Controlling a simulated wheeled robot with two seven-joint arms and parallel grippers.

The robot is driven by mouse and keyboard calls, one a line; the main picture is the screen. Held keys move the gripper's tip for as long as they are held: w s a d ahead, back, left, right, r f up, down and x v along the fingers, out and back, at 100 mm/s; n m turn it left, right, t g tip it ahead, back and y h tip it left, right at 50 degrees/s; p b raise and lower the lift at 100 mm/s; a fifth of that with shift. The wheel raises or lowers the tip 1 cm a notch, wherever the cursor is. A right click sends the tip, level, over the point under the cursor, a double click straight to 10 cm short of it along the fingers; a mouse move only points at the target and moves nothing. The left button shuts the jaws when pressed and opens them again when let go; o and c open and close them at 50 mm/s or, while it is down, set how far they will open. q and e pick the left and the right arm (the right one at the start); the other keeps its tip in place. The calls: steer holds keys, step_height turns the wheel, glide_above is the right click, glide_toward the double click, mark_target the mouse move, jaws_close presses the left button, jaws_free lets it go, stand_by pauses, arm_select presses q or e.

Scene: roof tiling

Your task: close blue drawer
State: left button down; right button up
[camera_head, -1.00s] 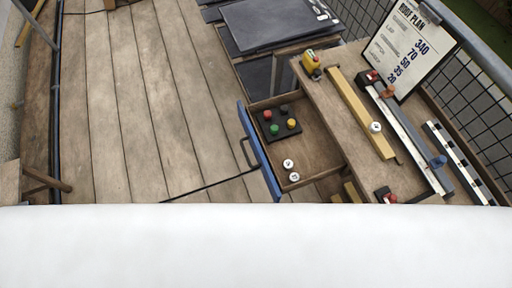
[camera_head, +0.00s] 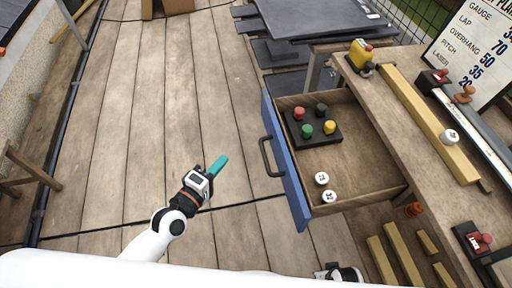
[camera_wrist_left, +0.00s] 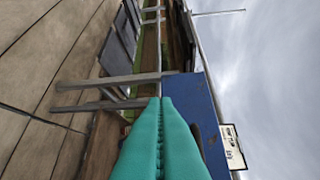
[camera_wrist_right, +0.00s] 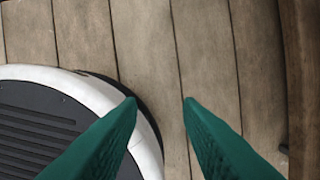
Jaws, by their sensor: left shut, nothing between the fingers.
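The blue drawer front (camera_head: 284,160) stands pulled out from the wooden workbench, with a dark bar handle (camera_head: 266,157) on its outer face. The open drawer holds a black tray (camera_head: 315,134) with red, black, green and yellow knobs, and two white round pieces (camera_head: 325,187). My left gripper (camera_head: 219,165) is shut and empty, left of the handle and apart from it. In the left wrist view its teal fingers (camera_wrist_left: 161,115) are together, with the blue drawer front (camera_wrist_left: 198,110) beyond them. My right gripper (camera_wrist_right: 160,102) is open and empty in the right wrist view, over the deck.
The workbench top (camera_head: 405,120) carries a yellow bar (camera_head: 425,115), a yellow tape tool (camera_head: 360,52) and a roof plan board (camera_head: 480,45). Dark slabs (camera_head: 315,16) are stacked behind. Yellow strips (camera_head: 402,256) lie below the bench.

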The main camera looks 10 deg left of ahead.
arm_select(q)
step_height(320, 180, up, 2)
steer(key=h, duration=0.1)
glide_toward(266, 122)
steer(key=w, duration=0.4)
steer(key=shift+w+d+r+n+t, duration=0.1)
steer(key=shift+d+n+t, duration=0.1)
steer(key=shift+d, duration=0.4)
steer(key=shift+w+d+r+n+t, duration=0.1)
steer(key=shift+d+n, duration=0.1)
steer(key=shift+d, duration=0.4)
steer(key=shift+w+d+f, duration=0.1)
steer(key=shift+d, duration=0.15)
arm_select(e)
steer(key=shift+w+f, duration=0.1)
steer(key=shift+w, duration=0.25)
arm_select(q)
steer(key=shift+w+b, duration=0.1)
steer(key=shift+b, duration=0.2)
